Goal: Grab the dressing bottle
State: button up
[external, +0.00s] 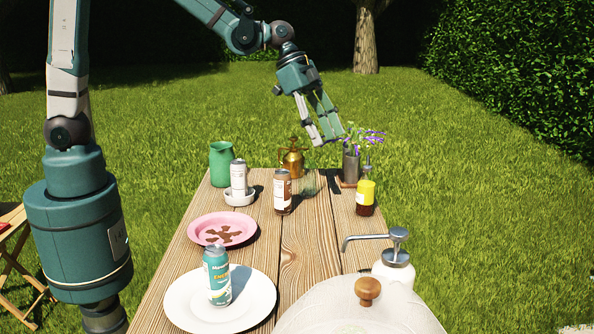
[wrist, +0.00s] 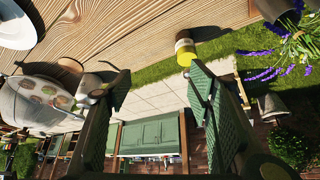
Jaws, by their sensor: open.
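A small bottle with a yellow upper part and a dark lower part (external: 365,197) stands upright at the right side of the table; it may be the dressing bottle, but I cannot read its label. In the wrist view it shows at the table edge (wrist: 185,50), beyond the right finger's tip. A white pump bottle (external: 394,271) with a metal spout stands nearer the camera. My gripper (external: 327,138) is open and empty, above the table's far end, apart from the bottle. In the wrist view its two green fingers (wrist: 158,80) are spread wide.
A metal vase with purple flowers (external: 351,166) stands close to my gripper. A brass can (external: 292,158), brown can (external: 282,192), green pitcher (external: 221,163) and pink plate (external: 200,228) are on the table. A clear dome (external: 330,307) is at the front. Bare planks lie mid-table.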

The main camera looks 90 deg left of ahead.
aim_at(376, 208)
jog(key=w+a+f+m+h, duration=0.1)
jog(key=w+a+f+m, duration=0.1)
jog(key=w+f, duration=0.7)
notch_tip(376, 208, down, 2)
jog(key=shift+w+a+f+m+b, duration=0.25)
jog(key=shift+w+a+m+b, duration=0.1)
jog(key=shift+a, duration=0.35)
jog(key=shift+x, duration=1.3)
jog(key=shift+b+x, duration=0.7)
jog(key=shift+x, duration=1.9)
jog(key=shift+d+r, duration=0.1)
jog(key=shift+d, duration=0.1)
jog(key=c, duration=1.2)
jog(key=shift+r, duration=0.15)
